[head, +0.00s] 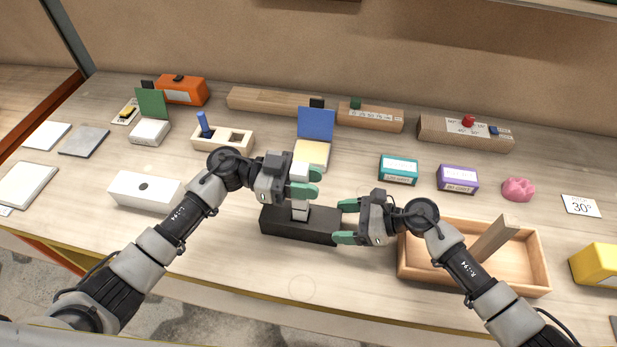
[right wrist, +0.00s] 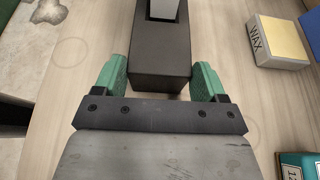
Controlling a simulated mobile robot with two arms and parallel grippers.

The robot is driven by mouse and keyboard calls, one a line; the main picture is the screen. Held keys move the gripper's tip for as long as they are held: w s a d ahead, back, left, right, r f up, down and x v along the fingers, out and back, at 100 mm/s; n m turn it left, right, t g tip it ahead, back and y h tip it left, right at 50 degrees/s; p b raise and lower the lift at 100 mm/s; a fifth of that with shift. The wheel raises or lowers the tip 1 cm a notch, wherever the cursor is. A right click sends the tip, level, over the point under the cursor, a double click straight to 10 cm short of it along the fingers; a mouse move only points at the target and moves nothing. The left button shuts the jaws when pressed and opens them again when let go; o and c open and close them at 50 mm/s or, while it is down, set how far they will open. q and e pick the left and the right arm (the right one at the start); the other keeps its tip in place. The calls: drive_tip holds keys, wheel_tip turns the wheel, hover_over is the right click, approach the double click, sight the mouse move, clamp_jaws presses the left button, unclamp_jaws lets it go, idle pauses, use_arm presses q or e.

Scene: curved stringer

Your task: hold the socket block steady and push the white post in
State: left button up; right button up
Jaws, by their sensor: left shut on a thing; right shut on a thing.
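The black socket block (head: 285,223) lies on the table in front of me. The white post (head: 299,212) stands upright over its top, its lower end at a grey patch on the block; how deep it sits I cannot tell. My left gripper (head: 307,182) is shut on the post above the block. My right gripper (head: 345,222) is shut on the block's right end, one green finger on each side. In the right wrist view the gripper (right wrist: 160,78) straddles the block's near end (right wrist: 160,72), and the post (right wrist: 164,9) shows at the top edge.
A white block with a hole (head: 125,188) lies left. A wax box (head: 312,155) stands behind the post. The table's front strip is clear.

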use_arm(q)
drive_tip(key=shift+f, duration=0.45)
drive_tip(key=o, duration=1)
drive_tip(key=shift+f, duration=0.1)
drive_tip(key=a, duration=0.4)
drive_tip(key=w+a, duration=0.1)
drive_tip(key=a, duration=0.7)
drive_tip(key=shift+w, duration=0.4)
use_arm(e)
drive_tip(key=o, duration=1.2)
drive_tip(key=shift+c, duration=0.2)
use_arm(q)
drive_tip(key=shift+d, duration=0.1)
